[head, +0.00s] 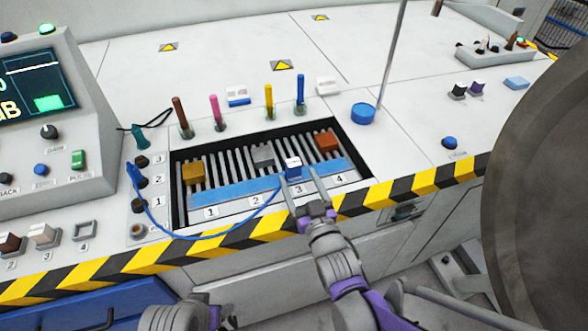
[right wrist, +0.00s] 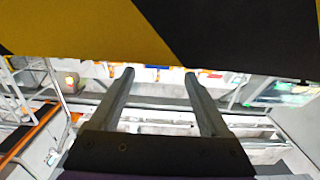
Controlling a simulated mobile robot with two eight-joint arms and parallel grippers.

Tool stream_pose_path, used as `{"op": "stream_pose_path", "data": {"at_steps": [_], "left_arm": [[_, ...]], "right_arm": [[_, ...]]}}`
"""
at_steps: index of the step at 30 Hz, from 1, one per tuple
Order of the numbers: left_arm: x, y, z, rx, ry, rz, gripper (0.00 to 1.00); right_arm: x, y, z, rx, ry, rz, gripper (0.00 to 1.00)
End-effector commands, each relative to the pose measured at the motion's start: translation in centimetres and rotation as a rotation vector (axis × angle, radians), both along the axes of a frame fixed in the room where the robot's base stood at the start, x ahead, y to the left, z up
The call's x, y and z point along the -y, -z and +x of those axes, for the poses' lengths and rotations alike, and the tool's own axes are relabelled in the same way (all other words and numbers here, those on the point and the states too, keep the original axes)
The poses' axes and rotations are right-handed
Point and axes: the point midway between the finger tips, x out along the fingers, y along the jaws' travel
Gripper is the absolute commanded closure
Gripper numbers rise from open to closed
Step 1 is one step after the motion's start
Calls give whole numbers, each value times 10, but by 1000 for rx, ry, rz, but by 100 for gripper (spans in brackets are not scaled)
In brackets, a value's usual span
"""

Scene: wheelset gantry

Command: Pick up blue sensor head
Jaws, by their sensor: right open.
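A small block with a white top and a blue front, which looks like the blue sensor head (head: 292,168), sits in the slotted rack (head: 262,196) above the label 3. My right gripper (head: 299,177) is open. In the head view its fingertips lie just in front of the block, with no clear sign of contact. In the right wrist view the open fingers (right wrist: 160,72) have nothing between them, and the block cannot be made out. Part of my left arm shows at the bottom, but its gripper is not seen.
The rack also holds yellow (head: 193,172), grey (head: 262,156) and orange (head: 326,141) blocks. A blue cable (head: 172,231) loops across its left front. Several coloured probes stand behind it. A striped edge (head: 240,235) runs along the front, and a large dark round shape (head: 540,180) stands at right.

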Motion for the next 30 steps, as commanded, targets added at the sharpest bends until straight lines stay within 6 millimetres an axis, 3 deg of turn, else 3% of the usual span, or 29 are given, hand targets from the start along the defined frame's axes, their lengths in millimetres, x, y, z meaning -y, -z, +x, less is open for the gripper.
{"op": "stream_pose_path", "data": {"at_steps": [7,16,27,29,30], "left_arm": [[0,9,1,-2,0,0,25],[0,9,1,-2,0,0,25],[0,9,1,-2,0,0,25],[0,9,1,-2,0,0,25],[0,9,1,-2,0,0,25]], "right_arm": [[-7,-2,34,-1,0,0,20],[-8,-3,38,-1,1,0,22],[-8,-3,37,-1,1,0,88],[-8,-3,37,-1,1,0,99],[-8,-3,37,-1,1,0,100]]}}
